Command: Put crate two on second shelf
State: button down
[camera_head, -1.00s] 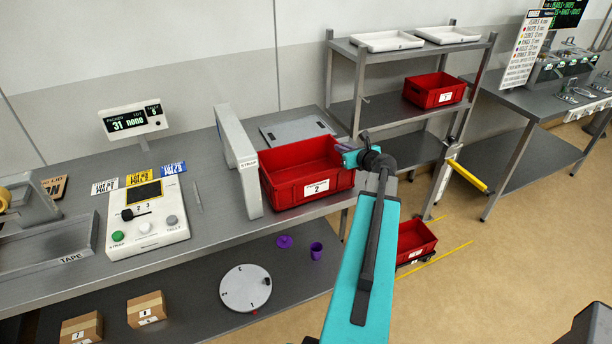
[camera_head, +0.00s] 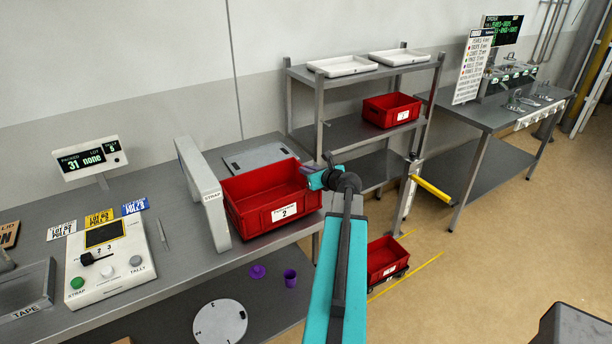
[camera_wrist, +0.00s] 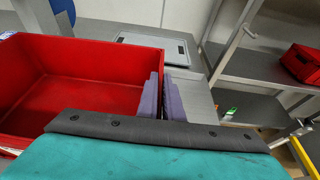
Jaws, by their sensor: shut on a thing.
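Crate two (camera_head: 268,200) is a red open crate with a white label reading 2, empty inside. It is at the right end of the workbench beside the grey strap arch. In the wrist view the red crate (camera_wrist: 95,68) fills the left side. My gripper (camera_head: 326,180) is shut on the crate's right wall; in the wrist view its purple-grey finger pads (camera_wrist: 160,97) sit at that wall. The shelf rack stands behind to the right, and its second shelf (camera_head: 345,136) holds another red crate (camera_head: 391,110). I cannot tell whether crate two touches the bench.
Two white trays (camera_head: 341,66) are on the rack's top. A third red crate (camera_head: 385,258) is low on a dolly by the yellow floor lines. A post with a yellow handle (camera_head: 430,188) stands by the rack. The middle shelf's left part is free.

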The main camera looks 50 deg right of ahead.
notch_tip(320, 180, up, 2)
jog(key=shift+r+b, duration=0.1)
jog(key=shift+b, duration=0.25)
jog(key=s+a+r+b, duration=0.1)
jog(key=s+a+b, duration=0.2)
jog(key=s+b, duration=0.6)
jog(key=s, duration=0.4)
jog(key=shift+a+b, duration=0.3)
jog(key=shift+s+r+b, duration=0.1)
jog(key=shift+s+b, duration=0.05)
jog(key=shift+b, duration=0.25)
jog(key=b+v, duration=0.1)
jog(key=b, duration=0.4)
jog(key=shift+s+a, duration=0.2)
jog(key=shift+s, duration=0.1)
jog(key=shift+s+a+r+b, duration=0.15)
jog(key=shift+s+b, duration=0.1)
jog(key=shift+b, duration=0.65)
jog(key=shift+s, duration=0.1)
